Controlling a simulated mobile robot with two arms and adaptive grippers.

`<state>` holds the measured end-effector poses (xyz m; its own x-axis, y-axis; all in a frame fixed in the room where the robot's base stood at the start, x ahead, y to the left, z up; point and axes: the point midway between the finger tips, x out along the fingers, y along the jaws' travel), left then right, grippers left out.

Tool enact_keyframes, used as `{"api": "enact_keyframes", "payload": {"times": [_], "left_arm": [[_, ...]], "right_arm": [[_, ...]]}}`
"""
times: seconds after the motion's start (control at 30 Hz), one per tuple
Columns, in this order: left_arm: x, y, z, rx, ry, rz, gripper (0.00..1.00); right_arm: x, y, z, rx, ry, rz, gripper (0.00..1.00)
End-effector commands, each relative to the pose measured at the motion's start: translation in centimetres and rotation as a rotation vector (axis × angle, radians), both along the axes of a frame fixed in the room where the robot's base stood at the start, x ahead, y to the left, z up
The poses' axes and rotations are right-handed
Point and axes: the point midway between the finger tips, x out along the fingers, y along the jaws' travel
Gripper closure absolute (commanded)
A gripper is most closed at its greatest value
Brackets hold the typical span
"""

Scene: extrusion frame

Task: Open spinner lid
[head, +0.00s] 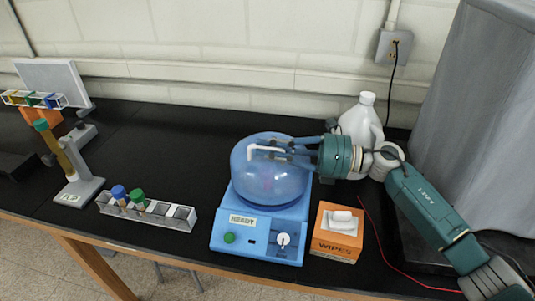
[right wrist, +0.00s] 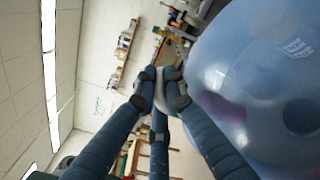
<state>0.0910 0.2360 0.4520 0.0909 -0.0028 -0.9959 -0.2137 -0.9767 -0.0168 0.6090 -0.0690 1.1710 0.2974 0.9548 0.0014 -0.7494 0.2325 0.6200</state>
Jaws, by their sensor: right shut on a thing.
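The blue spinner (head: 258,236) stands on the black bench, with a READY label, a green button and a white knob on its front. Its translucent blue domed lid (head: 268,183) sits over the top and looks down on the body. A white handle (head: 265,149) stands up from the lid. My right gripper (head: 268,150) reaches in from the right above the dome and is shut on the handle. In the right wrist view the fingers (right wrist: 162,88) close around the white handle, with the dome (right wrist: 255,75) filling the right side. My left gripper is not in view.
An orange wipes box (head: 336,234) stands just right of the spinner. A white jug (head: 361,122) is behind my right arm. A tube rack (head: 146,212) with blue and green caps lies left. A red cable (head: 384,255) runs along the right.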

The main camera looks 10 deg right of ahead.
Motion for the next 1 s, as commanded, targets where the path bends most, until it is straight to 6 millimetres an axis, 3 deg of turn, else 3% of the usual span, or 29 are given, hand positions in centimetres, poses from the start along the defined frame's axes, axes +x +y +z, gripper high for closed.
{"api": "enact_keyframes", "payload": {"times": [0.5, 0.7, 1.0], "left_arm": [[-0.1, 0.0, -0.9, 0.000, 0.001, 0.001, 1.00], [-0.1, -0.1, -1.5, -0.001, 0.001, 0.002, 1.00], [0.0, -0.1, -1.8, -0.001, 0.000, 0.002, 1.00]], "right_arm": [[6.3, -2.1, 4.8, 0.113, 0.347, -0.002, 1.00], [8.3, -2.7, 5.7, 0.145, 0.446, -0.002, 1.00], [9.6, -3.2, 6.1, 0.166, 0.512, -0.001, 1.00]]}}
